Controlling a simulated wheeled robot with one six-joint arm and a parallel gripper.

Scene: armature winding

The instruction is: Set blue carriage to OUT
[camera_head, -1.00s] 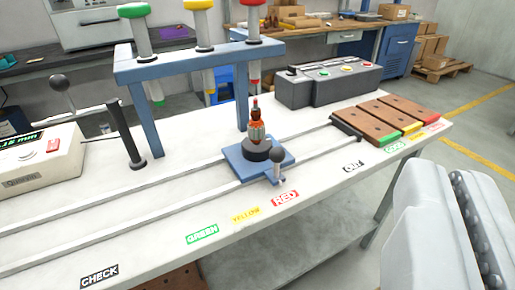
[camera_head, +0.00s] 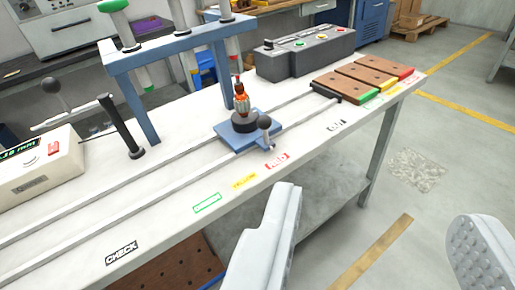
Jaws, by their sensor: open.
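The blue carriage (camera_head: 235,140) sits on two rails, beside the RED label (camera_head: 276,160) and left of the OUT label (camera_head: 336,125). A small knobbed handle (camera_head: 264,124) stands at its front right corner. An armature with orange-red windings (camera_head: 242,101) stands upright in a dark round holder (camera_head: 243,124) on the carriage. My gripper (camera_head: 385,245) is open and empty in the lower right, in front of the bench edge and apart from the carriage. Its two pale fingers are wide apart.
The rails (camera_head: 295,118) are clear toward a dark stop (camera_head: 326,93). Brown perforated trays (camera_head: 355,83) and a grey button box (camera_head: 305,52) lie beyond. A gauge (camera_head: 35,165) with a lever stands left.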

